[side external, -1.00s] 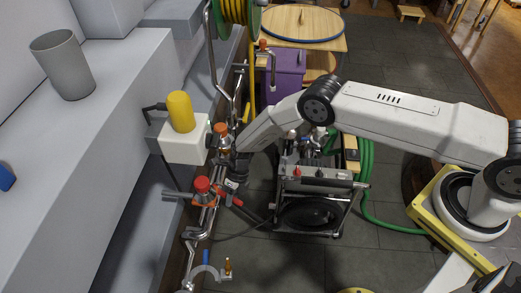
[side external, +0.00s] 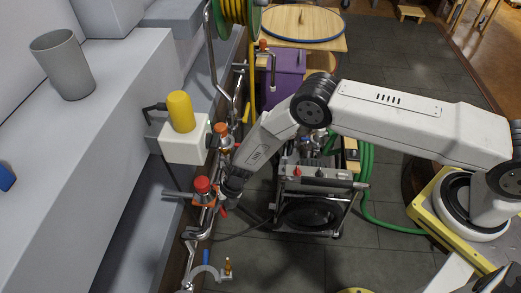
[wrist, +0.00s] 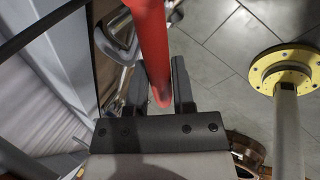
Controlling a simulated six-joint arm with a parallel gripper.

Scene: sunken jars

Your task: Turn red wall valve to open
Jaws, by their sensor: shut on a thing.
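The red wall valve has a red cap (side external: 202,184) on the pipework along the wall, left of centre in the side external view. Its red lever handle (wrist: 152,40) runs down the middle of the wrist view, with its end between my fingers. My gripper (wrist: 160,88) is shut on this handle, one dark finger on each side. In the side external view my gripper (side external: 230,190) is at the valve, just right of the cap. It hides most of the handle; a small red part shows below it.
An orange-capped fitting (side external: 221,129) and a white box with a yellow top (side external: 180,112) stand just behind the valve. A black-framed machine (side external: 312,205) stands to the right, with a green hose (side external: 366,180) beyond. The grey floor in front is mostly clear.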

